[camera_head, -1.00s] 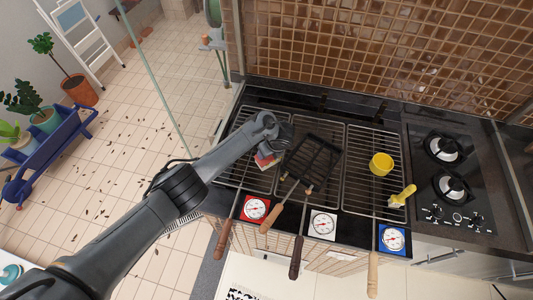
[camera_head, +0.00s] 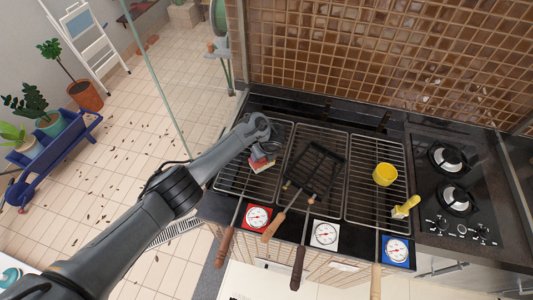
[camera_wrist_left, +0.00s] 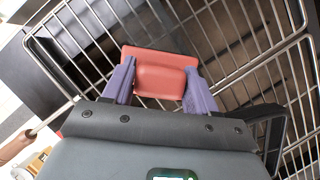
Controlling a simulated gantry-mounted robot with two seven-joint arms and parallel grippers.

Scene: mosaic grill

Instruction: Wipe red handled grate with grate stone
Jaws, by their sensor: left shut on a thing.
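The red-topped grate stone (camera_head: 262,165) is between the fingers of my left gripper (camera_head: 263,156), which is shut on it. In the left wrist view the stone shows as a red block (camera_wrist_left: 160,80) between two purple fingers. The stone is over the leftmost grate (camera_head: 232,180), which has a reddish-brown handle (camera_head: 225,247) at the front. The stone appears at or just above the bars; contact is hard to tell. My arm covers part of this grate. My right gripper is not in view.
A dark rack with a wooden handle (camera_head: 272,228) lies on the middle grate. On the right grate (camera_head: 365,208) are a yellow cup (camera_head: 385,174) and a yellow brush (camera_head: 405,207). Red, white and blue gauges line the front edge. A burner hob (camera_head: 458,198) is at right.

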